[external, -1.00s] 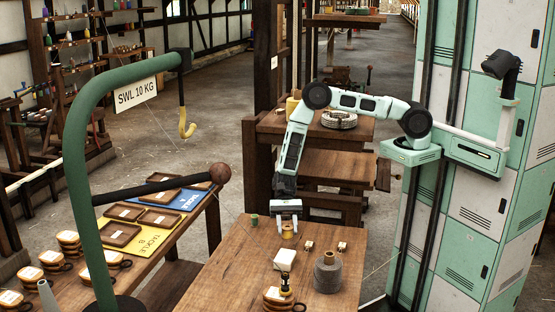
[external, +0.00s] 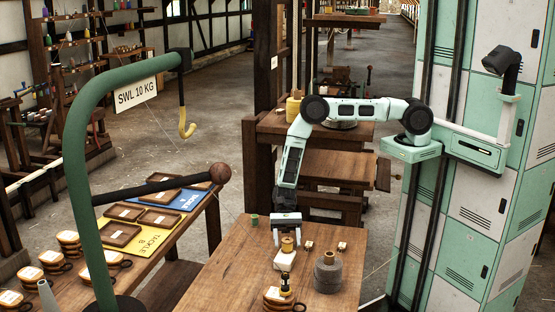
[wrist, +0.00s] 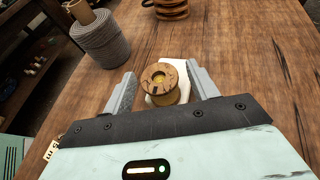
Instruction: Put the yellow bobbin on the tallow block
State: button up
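The yellow bobbin (external: 287,244) is upright at the white tallow block (external: 285,262) and appears to rest on its rear part. In the wrist view the bobbin (wrist: 160,78) shows from above, with the pale block (wrist: 182,72) under and behind it. My gripper (external: 286,240) is low over the table with one finger on each side of the bobbin. In the wrist view a narrow gap shows between each finger and the bobbin, so my gripper (wrist: 163,88) looks open around it. The exact contact under the bobbin is hidden.
On the wooden table (external: 235,280), a grey cord spool (external: 327,273) stands to the right. A dark small bobbin (external: 286,284) stands near a stack of round tan pieces (external: 277,299) in front. A green bobbin (external: 254,220) is at the back left. Two small pale pieces (external: 342,246) lie behind the spool.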

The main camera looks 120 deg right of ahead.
jog(key=b+v, duration=0.1)
jog(key=v, duration=0.2)
notch_tip(320, 180, up, 7)
jog(key=b, duration=0.2)
jog(key=s+a+r+n+g+h, duration=0.2)
jog(key=s+a+r+n+g, duration=0.2)
jog(key=s+a+r+n, duration=0.45)
jog(key=s+a+r+n+g+h, duration=0.1)
jog(key=s+a+r+n+g, duration=0.35)
jog(key=a, duration=0.65)
jog(key=s+a+r+n+t+h, duration=0.1)
jog(key=s+r+n+h, duration=0.3)
jog(key=s+n, duration=0.5)
jog(key=s+a+r+n+t+h, duration=0.1)
jog(key=s+a+r+n+h, duration=0.2)
jog(key=s+n, duration=0.6)
jog(key=s+h, duration=0.1)
jog(key=s, duration=0.4)
jog(key=shift+r+h, duration=0.3)
jog(key=shift+r, duration=0.1)
jog(key=shift+w, duration=0.1)
